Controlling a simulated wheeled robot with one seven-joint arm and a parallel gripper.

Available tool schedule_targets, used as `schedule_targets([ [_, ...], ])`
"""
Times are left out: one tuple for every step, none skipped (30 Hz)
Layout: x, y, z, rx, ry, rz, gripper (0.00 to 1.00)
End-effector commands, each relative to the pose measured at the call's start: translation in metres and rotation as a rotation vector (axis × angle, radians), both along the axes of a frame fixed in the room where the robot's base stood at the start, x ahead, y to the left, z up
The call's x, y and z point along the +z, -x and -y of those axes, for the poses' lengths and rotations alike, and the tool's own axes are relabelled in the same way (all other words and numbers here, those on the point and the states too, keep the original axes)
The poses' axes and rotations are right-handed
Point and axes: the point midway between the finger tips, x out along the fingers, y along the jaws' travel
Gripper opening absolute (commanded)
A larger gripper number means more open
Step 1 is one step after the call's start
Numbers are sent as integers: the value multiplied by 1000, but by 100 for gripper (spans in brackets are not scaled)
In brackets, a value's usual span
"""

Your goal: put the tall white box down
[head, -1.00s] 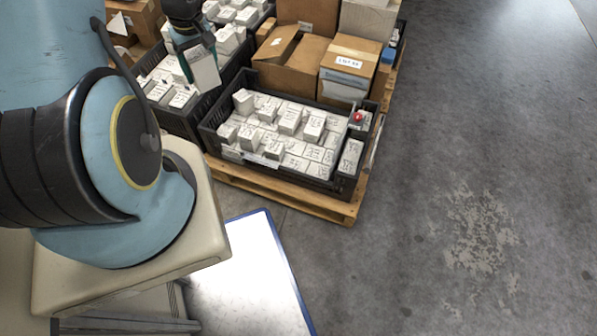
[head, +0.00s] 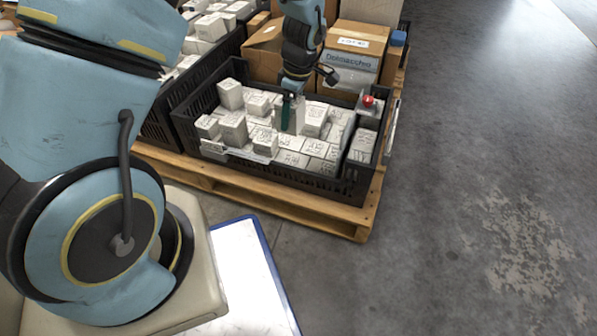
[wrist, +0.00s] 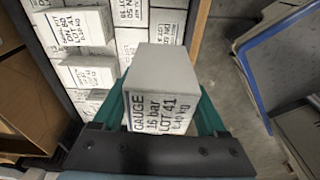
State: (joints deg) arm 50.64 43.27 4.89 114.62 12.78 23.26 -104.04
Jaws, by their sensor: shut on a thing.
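My gripper (head: 288,108) is shut on a tall white box (wrist: 163,78), which shows between its green fingers in the wrist view, with black print reading GAUGE, 16 bar, LOT 41. In the head view the box (head: 297,116) is partly covered by a finger and is over the middle of the black crate (head: 325,187). The crate holds several white printed boxes (head: 232,130), some standing higher than others. Whether the held box touches those under it cannot be told.
The crate stands on a wooden pallet (head: 300,214). Cardboard boxes (head: 352,45) stand behind it. A red knob (head: 368,101) is at the crate's right end. Another crate of white boxes (head: 205,38) lies at the left. The floor (head: 460,150) at right is clear.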

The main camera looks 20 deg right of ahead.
Motion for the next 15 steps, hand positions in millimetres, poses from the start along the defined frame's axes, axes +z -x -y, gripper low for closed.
schedule_targets([
  [-12,3,6,9,0,3,0],
  [-14,5,8,16,0,5,0],
  [-15,6,10,22,0,4,0],
  [-16,8,12,25,0,5,0],
  [-16,9,13,28,-1,6,0],
  [-17,10,15,30,-1,7,0],
  [-16,11,16,31,-1,8,0],
  [-16,12,17,31,-2,8,0],
  [-16,13,18,33,-2,8,0],
  [-16,13,18,32,-2,8,0],
  [-18,13,18,33,-2,8,0],
  [-21,13,18,33,-2,8,0],
  [-25,13,18,33,-2,7,0],
  [-29,13,18,33,-2,6,0],
  [-36,13,18,32,-2,6,0],
])
